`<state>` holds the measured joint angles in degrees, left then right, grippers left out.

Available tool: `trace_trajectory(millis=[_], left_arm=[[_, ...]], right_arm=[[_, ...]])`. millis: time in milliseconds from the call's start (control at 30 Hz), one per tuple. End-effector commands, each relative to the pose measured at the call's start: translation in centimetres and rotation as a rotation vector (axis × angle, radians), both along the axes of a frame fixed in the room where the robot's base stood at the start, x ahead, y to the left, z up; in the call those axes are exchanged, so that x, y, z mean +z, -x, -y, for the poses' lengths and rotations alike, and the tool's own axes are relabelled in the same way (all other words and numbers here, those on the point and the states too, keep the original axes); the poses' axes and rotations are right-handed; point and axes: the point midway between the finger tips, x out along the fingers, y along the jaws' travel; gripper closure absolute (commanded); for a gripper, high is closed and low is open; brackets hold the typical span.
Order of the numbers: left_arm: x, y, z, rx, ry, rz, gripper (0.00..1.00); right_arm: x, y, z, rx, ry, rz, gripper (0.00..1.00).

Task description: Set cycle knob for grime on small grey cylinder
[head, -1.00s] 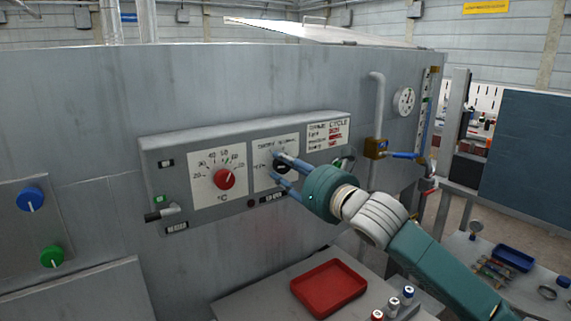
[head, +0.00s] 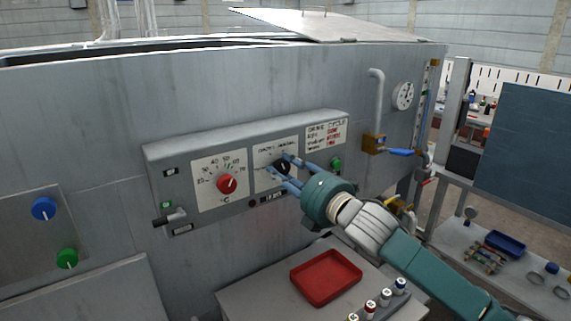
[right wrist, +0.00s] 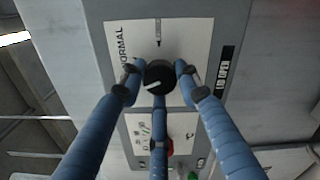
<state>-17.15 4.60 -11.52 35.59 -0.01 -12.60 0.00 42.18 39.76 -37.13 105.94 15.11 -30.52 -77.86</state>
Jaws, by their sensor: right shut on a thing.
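The black cycle knob (head: 283,168) sits on a white plate in the grey control panel, right of the red temperature knob. My right gripper (head: 281,166) has its blue fingers around it. The right wrist view shows the black knob (right wrist: 159,76) between the three fingers of my right gripper (right wrist: 158,82), which is shut on it. The knob's white pointer line slants to the lower left in that view, below the word NORMAL. A grime cycle card (head: 322,134) lists light, medium and heavy; its red values are unreadable. I cannot make out a small grey cylinder. My left gripper is not in view.
The red temperature knob (head: 227,184) and a lever (head: 170,217) are on the same panel. A green button (head: 336,164) is close right of my fingers. Below, a red tray (head: 326,276) and several small capped containers (head: 385,298) stand on a grey surface.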

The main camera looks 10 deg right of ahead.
Motion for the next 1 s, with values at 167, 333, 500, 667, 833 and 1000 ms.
trace_trajectory(millis=[167, 333, 500, 667, 833, 1000], left_arm=[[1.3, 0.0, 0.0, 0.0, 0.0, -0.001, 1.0], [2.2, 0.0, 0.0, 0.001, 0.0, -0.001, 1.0], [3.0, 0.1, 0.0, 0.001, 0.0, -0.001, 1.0], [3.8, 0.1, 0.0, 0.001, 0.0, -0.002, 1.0], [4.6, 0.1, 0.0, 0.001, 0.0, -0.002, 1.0], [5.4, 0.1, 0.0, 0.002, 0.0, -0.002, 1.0]], right_arm=[[-0.7, 0.1, -0.4, 0.005, -0.155, -0.083, 0.94], [-0.7, 0.2, -0.4, 0.004, -0.305, -0.144, 0.94], [-0.6, 0.2, -0.5, 0.004, -0.455, -0.205, 0.94], [-0.5, 0.2, -0.5, 0.004, -0.597, -0.263, 0.94], [-0.4, 0.2, -0.6, 0.005, -0.747, -0.323, 0.94], [-0.3, 0.2, -0.6, 0.005, -0.896, -0.384, 0.94]])
